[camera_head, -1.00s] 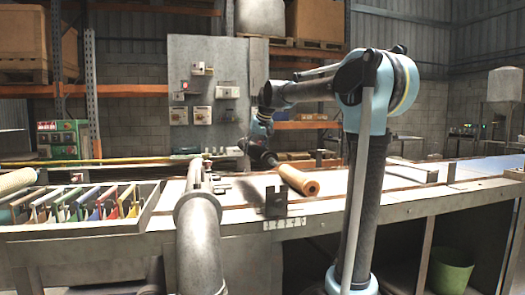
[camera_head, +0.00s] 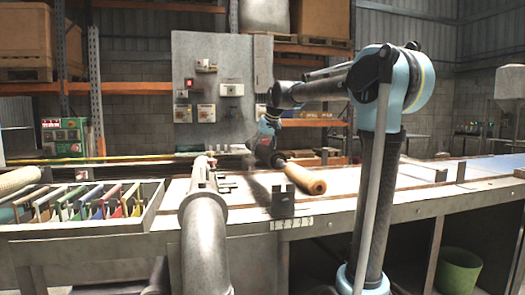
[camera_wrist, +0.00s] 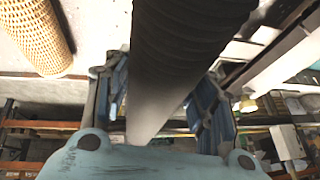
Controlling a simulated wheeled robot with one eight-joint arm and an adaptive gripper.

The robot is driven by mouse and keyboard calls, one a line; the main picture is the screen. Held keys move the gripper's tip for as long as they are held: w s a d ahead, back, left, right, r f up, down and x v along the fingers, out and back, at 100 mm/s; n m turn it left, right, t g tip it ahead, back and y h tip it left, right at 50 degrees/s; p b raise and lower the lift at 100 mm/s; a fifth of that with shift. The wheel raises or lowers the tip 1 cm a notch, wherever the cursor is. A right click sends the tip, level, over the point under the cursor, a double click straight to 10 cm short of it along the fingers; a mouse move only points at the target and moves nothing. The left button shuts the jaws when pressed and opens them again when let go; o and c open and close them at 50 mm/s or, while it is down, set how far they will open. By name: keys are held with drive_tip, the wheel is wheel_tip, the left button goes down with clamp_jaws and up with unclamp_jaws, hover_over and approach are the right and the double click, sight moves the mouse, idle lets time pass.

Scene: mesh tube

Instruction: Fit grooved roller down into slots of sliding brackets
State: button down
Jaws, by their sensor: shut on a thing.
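The orange-tan roller (camera_head: 306,179) is tilted, its near end lower and to the right, over the white table area in the head view. My gripper (camera_head: 265,152) is at its far left end, apparently around the shaft. In the wrist view a dark ridged roller body (camera_wrist: 190,45) runs from the top down between my blue fingers (camera_wrist: 165,108), which are shut on it; its grooves are in shadow. A dark bracket (camera_head: 282,204) stands at the table's front edge, left of and below the roller's near end. A smaller upright bracket (camera_head: 325,156) stands further back. No contact between roller and brackets is visible.
A tray of coloured dividers (camera_head: 95,205) lies at left with a mesh tube (camera_head: 18,180) beyond; a mesh roll also shows in the wrist view (camera_wrist: 35,35). A grey pipe (camera_head: 203,230) stands in front. A control panel (camera_head: 212,92) rises behind. The right table surface is mostly clear.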

sight(261, 151)
drive_tip(key=shift+f, duration=2.3)
drive_tip(key=shift+s+f, duration=0.1)
drive_tip(key=shift+f, duration=1.6)
idle(0.8)
drive_tip(key=c, duration=0.6)
unclamp_jaws()
drive_tip(key=v, duration=1.1)
drive_tip(key=shift+s+d+r, duration=0.15)
drive_tip(key=shift+r, duration=0.2)
